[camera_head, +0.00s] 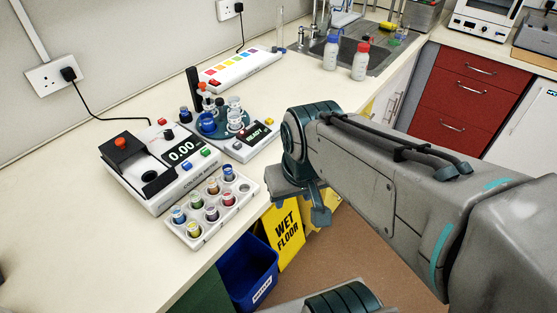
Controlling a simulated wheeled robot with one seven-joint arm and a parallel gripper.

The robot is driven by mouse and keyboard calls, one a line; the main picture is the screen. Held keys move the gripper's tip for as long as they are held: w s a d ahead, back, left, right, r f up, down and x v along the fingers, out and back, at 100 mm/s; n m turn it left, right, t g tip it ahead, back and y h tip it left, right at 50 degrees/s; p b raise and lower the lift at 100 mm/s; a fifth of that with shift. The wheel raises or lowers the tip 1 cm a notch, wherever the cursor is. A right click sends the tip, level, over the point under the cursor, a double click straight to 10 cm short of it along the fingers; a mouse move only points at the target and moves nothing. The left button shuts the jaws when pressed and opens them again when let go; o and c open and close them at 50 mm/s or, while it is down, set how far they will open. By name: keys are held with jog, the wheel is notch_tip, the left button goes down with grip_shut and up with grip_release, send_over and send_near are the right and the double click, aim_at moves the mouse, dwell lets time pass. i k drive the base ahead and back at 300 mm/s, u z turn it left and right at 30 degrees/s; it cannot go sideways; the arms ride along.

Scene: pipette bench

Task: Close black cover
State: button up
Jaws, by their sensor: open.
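A white colour meter (195,179) with a lit "0.00" display stands on the counter. Its black cover (127,150) shows at the meter's left end, raised at the back and bearing an orange-red knob. A pale round part of the meter (146,167) shows bare in front of it, with black surface beside it. The hinge is too small to make out. My gripper (308,207) hangs right of the meter, past the counter's front edge and apart from the cover. It is open, with nothing seen in it; my arm partly hides it.
A white rack (247,191) of several coloured vials stands in front of the meter. A "READY" device (257,137) with a blue carousel stands behind it, right. A yellow wet-floor sign (286,238) and blue bin (250,270) stand below. The counter left of the meter is clear.

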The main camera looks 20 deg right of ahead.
aim_at(116, 151)
jog(key=u, duration=1.5)
jog(key=k, duration=0.65)
jog(key=z, duration=0.35)
jog(key=i, duration=1)
